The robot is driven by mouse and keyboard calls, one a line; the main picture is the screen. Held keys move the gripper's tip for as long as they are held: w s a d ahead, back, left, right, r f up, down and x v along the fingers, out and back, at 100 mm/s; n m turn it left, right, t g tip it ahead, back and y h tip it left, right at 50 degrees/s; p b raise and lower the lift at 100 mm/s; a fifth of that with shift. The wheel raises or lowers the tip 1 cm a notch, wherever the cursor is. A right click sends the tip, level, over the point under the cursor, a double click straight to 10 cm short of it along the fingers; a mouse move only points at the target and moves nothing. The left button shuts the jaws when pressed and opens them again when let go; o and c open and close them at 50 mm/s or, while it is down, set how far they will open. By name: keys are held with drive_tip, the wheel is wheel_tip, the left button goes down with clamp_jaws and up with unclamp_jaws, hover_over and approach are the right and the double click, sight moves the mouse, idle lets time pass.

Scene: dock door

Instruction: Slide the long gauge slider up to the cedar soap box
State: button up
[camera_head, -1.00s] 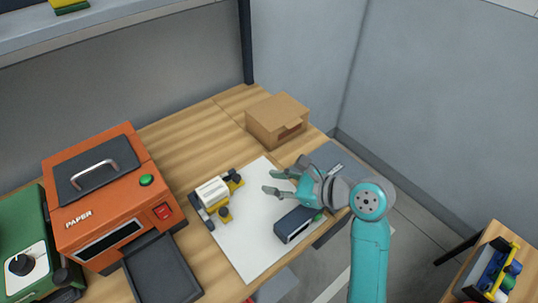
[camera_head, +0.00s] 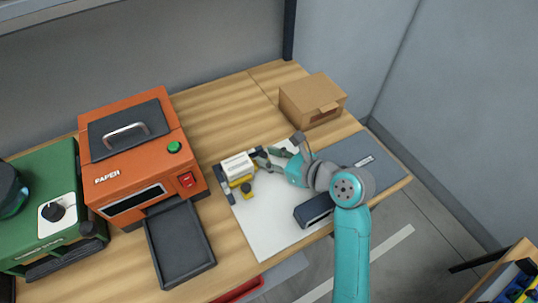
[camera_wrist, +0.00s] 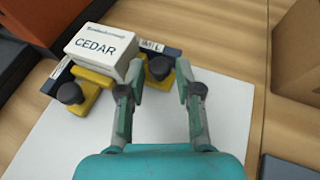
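The cedar soap box (camera_head: 237,166) is white and sits on the gauge; the wrist view shows its CEDAR label (camera_wrist: 98,50). The gauge has dark blue bars (camera_wrist: 155,48) and two yellow sliders with black knobs. One knob (camera_wrist: 70,93) is on the near left side of the box, also seen in the head view (camera_head: 247,187). The other knob (camera_wrist: 160,67) is on the right side, close to the box. I cannot tell which slider is the long one. My gripper (camera_wrist: 159,72) is open, its fingertips on either side of the right knob, with visible gaps. It also shows in the head view (camera_head: 267,157).
The gauge stands on a white sheet (camera_head: 265,225). An orange machine (camera_head: 140,160) with a dark tray (camera_head: 180,245) is to the left. A cardboard box (camera_head: 312,100) stands behind right, a dark blue case (camera_head: 313,209) in front. Wood behind the gauge is clear.

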drive_tip(key=shift+w+a+f, duration=0.1)
drive_tip(key=shift+w+a, duration=0.05)
drive_tip(key=shift+a, duration=0.2)
clamp_jaws()
drive_tip(key=shift+s+a, duration=0.25)
drive_tip(key=shift+a, duration=0.05)
unclamp_jaws()
